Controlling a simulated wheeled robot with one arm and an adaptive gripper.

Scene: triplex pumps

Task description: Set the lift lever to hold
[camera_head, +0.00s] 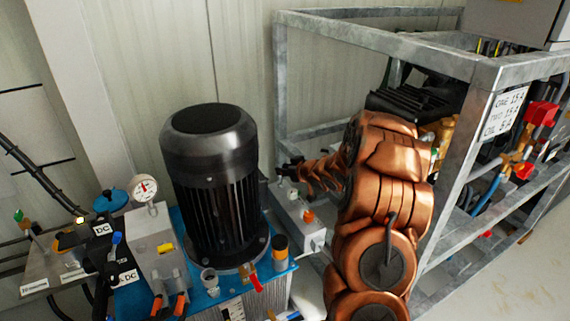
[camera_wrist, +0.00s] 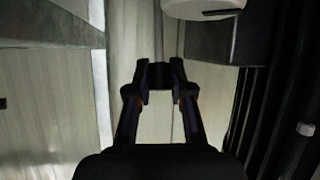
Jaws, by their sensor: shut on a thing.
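My gripper (camera_head: 290,168) is at the end of my copper arm, just above a grey control box (camera_head: 297,222) right of the black motor. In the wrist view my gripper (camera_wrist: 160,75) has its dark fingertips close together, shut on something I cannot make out. The box carries an orange knob (camera_head: 308,215) and a pale knob (camera_head: 292,193) close below the fingers. I cannot tell which part is the lift lever, and no hold mark is readable. A white rounded part (camera_wrist: 204,8) with a black bar shows beyond the fingertips in the wrist view.
The tall black motor (camera_head: 211,180) stands on a blue tank close left of my gripper. A red-handled valve (camera_head: 256,283) and a pressure gauge (camera_head: 144,188) are nearby. A galvanised frame (camera_head: 280,90) encloses pumps behind and right of my arm.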

